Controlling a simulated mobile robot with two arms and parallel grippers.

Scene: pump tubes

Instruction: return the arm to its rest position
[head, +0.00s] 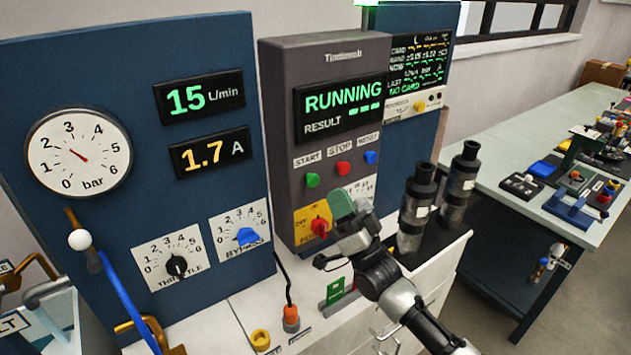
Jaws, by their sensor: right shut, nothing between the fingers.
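My right arm comes in from the lower right. Its gripper (342,204) is shut and empty, with green fingertips pointing up and away. It is in front of the lower part of the grey control box (274,140), just right of the red knob (319,227) in the picture. I cannot tell whether it touches the box. The box's screen (342,106) reads RUNNING, with a RESULT line below. My left gripper is not in view.
A blue panel (100,85) with a bar gauge (78,153) stands left, reading 15 L/min and 1.7 A. Two dark cylinders (416,212) (459,186) stand close right of my gripper. A cluttered bench (500,170) is at the right.

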